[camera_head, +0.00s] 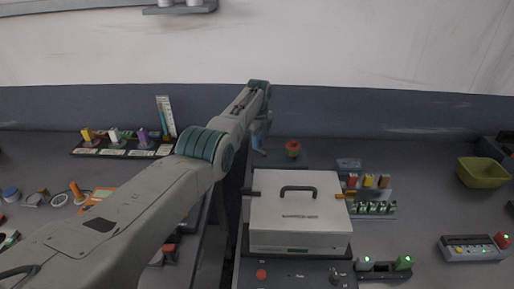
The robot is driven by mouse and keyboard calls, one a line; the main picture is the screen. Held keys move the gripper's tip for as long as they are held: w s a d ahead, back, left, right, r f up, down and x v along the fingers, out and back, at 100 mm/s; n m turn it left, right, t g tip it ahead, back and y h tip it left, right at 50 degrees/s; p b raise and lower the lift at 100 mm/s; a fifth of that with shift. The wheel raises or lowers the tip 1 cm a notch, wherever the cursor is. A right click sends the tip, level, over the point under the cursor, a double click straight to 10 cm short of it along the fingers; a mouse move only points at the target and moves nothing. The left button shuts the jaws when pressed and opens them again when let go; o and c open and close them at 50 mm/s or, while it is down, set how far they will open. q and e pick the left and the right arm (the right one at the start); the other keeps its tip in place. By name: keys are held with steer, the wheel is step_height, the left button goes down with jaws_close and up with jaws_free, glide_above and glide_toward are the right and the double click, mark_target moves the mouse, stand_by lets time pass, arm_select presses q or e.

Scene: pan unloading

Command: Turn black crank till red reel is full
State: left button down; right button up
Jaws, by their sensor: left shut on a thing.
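My left arm reaches from the lower left to the back middle. Its gripper (261,131) points down there, small and partly covered by its own wrist. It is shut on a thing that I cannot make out. A small red round piece, which looks like the red reel (293,147), stands on a dark base (296,161) just right of the gripper. How full it is, I cannot tell at this size. I cannot make out the black crank; the gripper and wrist cover that spot. A blue piece (257,142) shows beside the gripper. My right gripper is out of view.
A white box (297,216) with a black handle stands in front of the reel. A rack with coloured blocks (368,182) and an olive bowl (482,172) are to the right. A strip of coloured spools (115,141) lies at the back left.

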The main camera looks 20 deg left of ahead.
arm_select(q)
steer(key=shift+w+m+b, duration=0.1)
steer(key=shift+m+b, duration=0.2)
steer(key=shift+m, duration=0.1)
steer(key=c, duration=1.4)
jaws_free()
steer(key=shift+o, duration=0.2)
step_height(320, 180, up, 11)
steer(key=b, duration=0.1)
steer(key=shift+b, duration=0.4)
steer(key=shift+f, duration=0.15)
